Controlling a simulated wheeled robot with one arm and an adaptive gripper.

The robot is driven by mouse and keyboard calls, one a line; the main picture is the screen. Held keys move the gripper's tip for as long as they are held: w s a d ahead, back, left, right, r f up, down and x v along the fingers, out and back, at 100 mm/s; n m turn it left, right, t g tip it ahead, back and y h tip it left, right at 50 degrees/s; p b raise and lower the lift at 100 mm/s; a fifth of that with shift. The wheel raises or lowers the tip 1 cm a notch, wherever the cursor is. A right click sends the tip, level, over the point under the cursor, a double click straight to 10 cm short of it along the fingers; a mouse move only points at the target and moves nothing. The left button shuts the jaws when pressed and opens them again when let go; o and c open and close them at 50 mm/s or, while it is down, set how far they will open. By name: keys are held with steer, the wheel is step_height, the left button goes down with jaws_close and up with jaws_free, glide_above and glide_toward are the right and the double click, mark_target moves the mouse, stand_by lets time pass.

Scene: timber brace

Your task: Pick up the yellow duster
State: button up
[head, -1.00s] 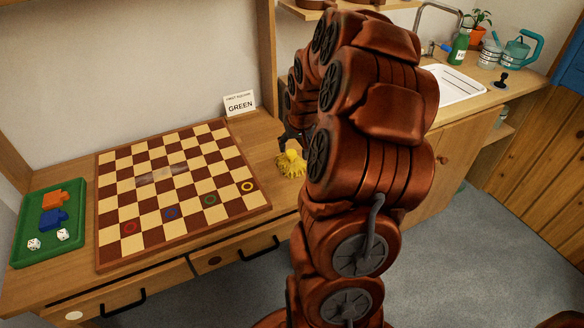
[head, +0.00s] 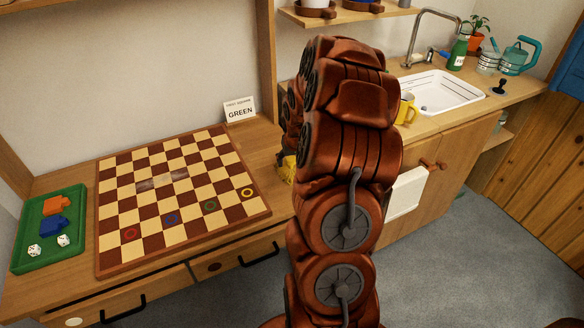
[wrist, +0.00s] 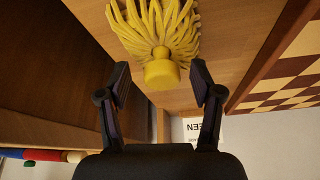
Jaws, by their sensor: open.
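The yellow duster (wrist: 158,32) shows in the wrist view at the top middle, with a mop-like head of thick strands and a round yellow handle end (wrist: 161,74) facing me. My gripper (wrist: 161,84) is open and empty, with one finger on each side of the handle end. A gap shows between each finger and the handle. In the head view only a bit of the yellow duster (head: 287,171) shows at the desk's right end. My arm hides the rest of it and most of the gripper.
A checkered board (head: 180,200) lies left of the duster, with a green tray (head: 22,262) further left. A card reading GREEN (head: 239,109) stands behind the board. A yellow mug (head: 405,111) and a sink (head: 445,93) are on the right counter.

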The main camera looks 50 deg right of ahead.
steer(key=shift+w+d+f, duration=0.1)
steer(key=shift+f, duration=0.25)
jaws_close()
stand_by(0.4)
steer(key=shift+r, duration=1.7)
steer(key=s+a+r+b, duration=0.1)
steer(key=s+a, duration=0.8)
steer(key=s, duration=0.4)
steer(key=shift+r+b, duration=0.3)
steer(key=shift+b, duration=0.1)
steer(key=shift+a, duration=0.1)
